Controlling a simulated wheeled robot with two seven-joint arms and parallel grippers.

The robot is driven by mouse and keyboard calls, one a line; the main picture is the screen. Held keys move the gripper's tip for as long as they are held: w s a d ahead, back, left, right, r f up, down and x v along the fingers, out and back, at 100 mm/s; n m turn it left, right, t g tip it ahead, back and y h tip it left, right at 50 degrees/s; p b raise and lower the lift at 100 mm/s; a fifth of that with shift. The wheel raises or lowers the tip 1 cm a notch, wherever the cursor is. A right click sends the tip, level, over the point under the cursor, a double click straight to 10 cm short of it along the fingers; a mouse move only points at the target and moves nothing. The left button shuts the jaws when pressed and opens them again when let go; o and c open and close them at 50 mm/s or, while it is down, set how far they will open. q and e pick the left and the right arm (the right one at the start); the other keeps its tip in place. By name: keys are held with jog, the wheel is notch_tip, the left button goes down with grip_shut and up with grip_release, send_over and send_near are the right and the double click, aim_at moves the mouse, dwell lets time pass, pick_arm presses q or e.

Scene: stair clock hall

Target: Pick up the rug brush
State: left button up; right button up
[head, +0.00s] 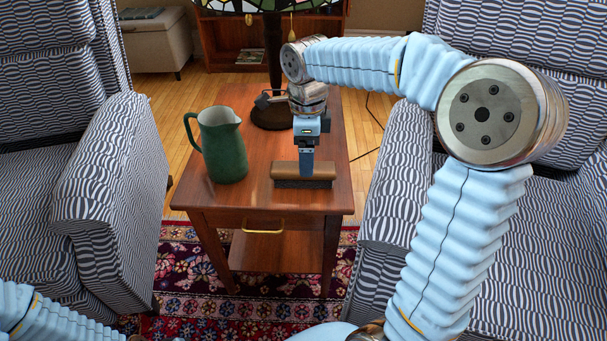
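The rug brush (290,174), with a brown wooden block and dark bristles below, lies on the front part of the wooden side table (240,197). My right gripper (306,168) points straight down at the middle of the brush, its fingertips reaching the wooden block. One finger overlaps the other in this view, so its opening and any grip are hidden. The brush appears to rest on the table top. My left arm shows at the lower left corner; its gripper is not in view.
A green pitcher (222,146) stands on the table left of the brush. A lamp (273,75) with a stained-glass shade stands behind. Patterned armchairs flank the table on the left (112,175) and right (395,180). A drawer handle (263,231) faces front.

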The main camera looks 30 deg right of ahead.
aim_at(285, 173)
jog(key=f, duration=0.6)
jog(key=shift+w+a+f, duration=0.1)
jog(key=shift+w+a, duration=0.15)
jog(key=shift+w, duration=0.05)
jog(key=shift+c, duration=0.2)
jog(key=c, duration=1.2)
